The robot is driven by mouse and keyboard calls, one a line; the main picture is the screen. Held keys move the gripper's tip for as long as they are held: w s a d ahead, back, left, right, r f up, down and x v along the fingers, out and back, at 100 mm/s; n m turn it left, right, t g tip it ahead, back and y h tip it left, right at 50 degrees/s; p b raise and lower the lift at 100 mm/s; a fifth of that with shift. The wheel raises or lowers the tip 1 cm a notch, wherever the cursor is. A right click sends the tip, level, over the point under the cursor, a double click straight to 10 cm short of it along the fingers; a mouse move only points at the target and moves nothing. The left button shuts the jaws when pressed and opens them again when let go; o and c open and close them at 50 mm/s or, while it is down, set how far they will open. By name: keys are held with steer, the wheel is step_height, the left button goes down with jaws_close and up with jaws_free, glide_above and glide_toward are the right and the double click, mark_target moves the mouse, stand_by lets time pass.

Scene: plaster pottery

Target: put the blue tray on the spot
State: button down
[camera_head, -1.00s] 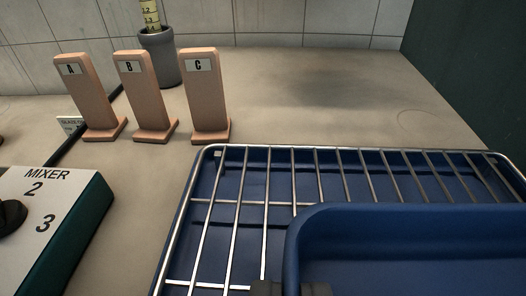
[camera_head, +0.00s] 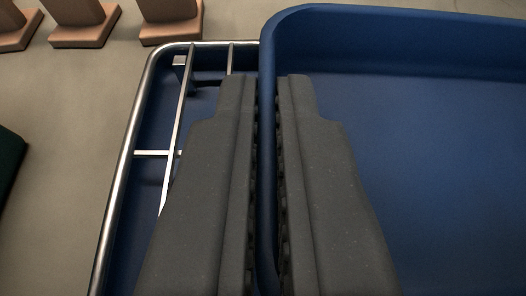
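The blue tray (camera_head: 420,130) fills the right side of the view, its rounded corner at upper left and its floor showing. It is above a wire rack; whether it rests on it I cannot tell. My gripper (camera_head: 267,85) points forward with one dark finger on each side of the tray's left wall. The fingers are close together and appear shut on that wall. The tray's right and near parts are out of view. No marked spot shows now.
The metal wire rack (camera_head: 119,205), over a blue base, shows left of the tray. Feet of brown stands (camera_head: 82,34) are at the upper left. A dark green edge (camera_head: 10,160) shows at far left. Bare grey worktop (camera_head: 65,130) lies between.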

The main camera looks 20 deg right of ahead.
steer(key=shift+f, duration=0.35)
steer(key=shift+f, duration=0.25)
steer(key=shift+s+f+b, duration=0.25)
steer(key=shift+f+b, duration=0.1)
steer(key=shift+f, duration=0.2)
steer(key=c, duration=1.6)
jaws_free()
steer(key=shift+f, duration=0.25)
steer(key=shift+s+f, duration=0.15)
steer(key=shift+f, duration=0.05)
steer(key=shift+r+p, duration=0.35)
steer(key=shift+r, duration=0.05)
steer(key=v, duration=0.4)
steer(key=r+p+v, duration=0.1)
steer(key=v, duration=0.7)
steer(key=shift+w+a+r, duration=0.1)
steer(key=shift+w+r, duration=0.15)
steer(key=shift+w, duration=0.1)
